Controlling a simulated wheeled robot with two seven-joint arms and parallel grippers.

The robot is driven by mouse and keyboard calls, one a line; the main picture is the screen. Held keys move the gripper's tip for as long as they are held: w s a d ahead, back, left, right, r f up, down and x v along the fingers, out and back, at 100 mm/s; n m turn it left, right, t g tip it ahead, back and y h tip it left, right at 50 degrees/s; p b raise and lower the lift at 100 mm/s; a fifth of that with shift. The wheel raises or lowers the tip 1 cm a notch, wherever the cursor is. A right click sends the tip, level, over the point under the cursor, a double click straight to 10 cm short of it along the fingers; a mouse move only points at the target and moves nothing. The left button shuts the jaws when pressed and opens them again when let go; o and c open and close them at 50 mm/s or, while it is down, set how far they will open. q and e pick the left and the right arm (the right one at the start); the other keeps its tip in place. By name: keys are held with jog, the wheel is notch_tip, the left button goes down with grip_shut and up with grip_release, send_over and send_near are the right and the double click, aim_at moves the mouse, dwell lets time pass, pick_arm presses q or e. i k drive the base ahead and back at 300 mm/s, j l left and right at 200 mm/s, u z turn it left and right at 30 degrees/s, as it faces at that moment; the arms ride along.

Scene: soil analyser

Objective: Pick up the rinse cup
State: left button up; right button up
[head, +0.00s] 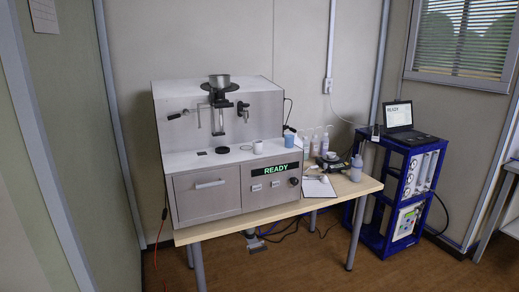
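Two small cups stand on the top deck of the analyser (207,190). One is a blue cup (289,139) near the deck's right end. The other is a shorter white cup (257,147) to its left. I cannot tell from this view which is the rinse cup. Both look upright, and nothing holds them. A black round piece (222,150) lies left of the white cup, under the funnel (219,81) and its vertical fitting. Neither of my grippers is in view.
The analyser stands on a wooden table (340,193) and its display reads READY. A blue rack (408,190) with a laptop (402,125) is further right. Cables lie on the floor below.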

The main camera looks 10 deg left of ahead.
aim_at(289, 141)
jog(key=i+l, duration=0.1)
jog(key=i, duration=0.2)
jog(key=i+l, duration=0.1)
jog(key=i, duration=1.3)
jog(key=i+z, duration=0.15)
jog(key=i, duration=1)
